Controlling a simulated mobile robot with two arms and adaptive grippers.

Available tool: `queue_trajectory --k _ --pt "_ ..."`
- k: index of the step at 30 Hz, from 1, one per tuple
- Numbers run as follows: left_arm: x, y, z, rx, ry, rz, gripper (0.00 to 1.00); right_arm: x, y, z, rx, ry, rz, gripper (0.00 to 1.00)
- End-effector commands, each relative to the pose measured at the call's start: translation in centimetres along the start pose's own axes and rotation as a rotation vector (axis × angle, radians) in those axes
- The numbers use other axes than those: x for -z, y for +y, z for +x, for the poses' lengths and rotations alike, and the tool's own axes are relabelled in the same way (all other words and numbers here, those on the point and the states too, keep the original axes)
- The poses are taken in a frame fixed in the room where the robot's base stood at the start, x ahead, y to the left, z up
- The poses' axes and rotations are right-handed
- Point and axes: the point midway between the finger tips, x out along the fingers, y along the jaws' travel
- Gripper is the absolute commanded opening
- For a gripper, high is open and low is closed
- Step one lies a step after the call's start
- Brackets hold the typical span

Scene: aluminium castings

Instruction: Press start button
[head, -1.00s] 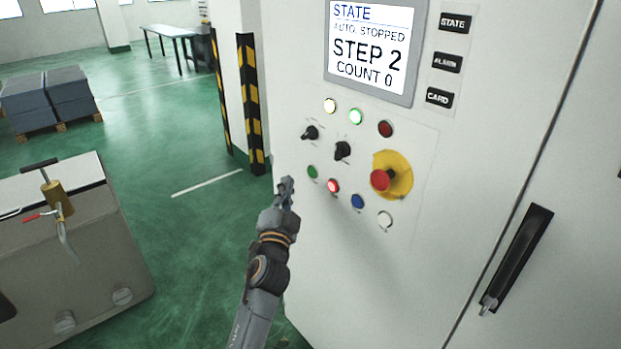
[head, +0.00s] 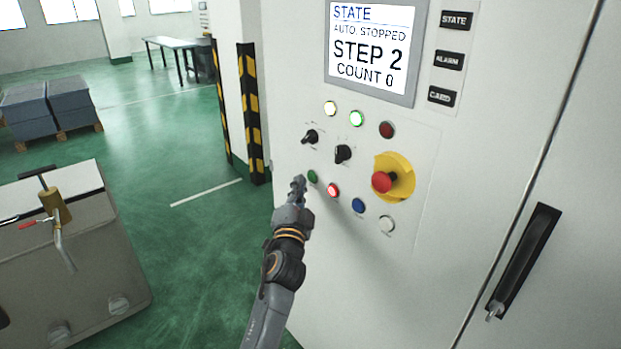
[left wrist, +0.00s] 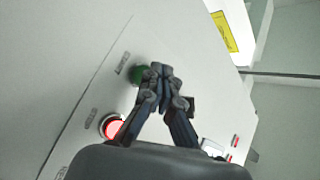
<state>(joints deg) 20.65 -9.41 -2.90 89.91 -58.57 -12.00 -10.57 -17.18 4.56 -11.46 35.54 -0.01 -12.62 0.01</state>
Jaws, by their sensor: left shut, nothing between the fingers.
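The control panel is on a white cabinet (head: 450,200). Its green button (head: 312,176) is in the lower row, at the left end, and it also shows in the left wrist view (left wrist: 138,73), partly behind my fingers. A lit red button (head: 333,190) sits to its right and shows in the left wrist view too (left wrist: 112,127). My left gripper (head: 299,181) is shut and empty, its fingertips just left of the green button in the head view. Whether the tips touch the button I cannot tell. My right gripper is out of view.
A screen (head: 371,48) reads AUTO. STOPPED, STEP 2, COUNT 0. Near the green button are a blue button (head: 358,205), a white button (head: 387,224), black selector knobs (head: 343,153) and a red emergency stop (head: 382,182) on yellow. A grey machine block (head: 80,260) stands at left.

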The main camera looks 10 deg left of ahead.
Motion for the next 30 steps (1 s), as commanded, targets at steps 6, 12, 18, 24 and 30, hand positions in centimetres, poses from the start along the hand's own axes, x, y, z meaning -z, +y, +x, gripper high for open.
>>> queue_trajectory --k 6,12,18,24,30 --pt "-0.03 0.0 -0.01 0.0 0.0 0.0 0.0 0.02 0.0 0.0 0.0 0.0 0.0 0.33" --pt "-0.03 0.0 -0.01 0.0 0.0 0.0 0.0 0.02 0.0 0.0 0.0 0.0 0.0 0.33" --pt "-0.03 0.01 -0.01 0.0 0.0 0.0 0.0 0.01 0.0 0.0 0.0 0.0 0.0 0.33" --pt "-0.02 0.03 0.01 0.0 0.0 0.0 0.0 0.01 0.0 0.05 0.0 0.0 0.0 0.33" --pt "0.23 0.41 0.38 0.0 0.0 0.0 0.0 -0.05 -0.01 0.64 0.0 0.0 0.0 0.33"
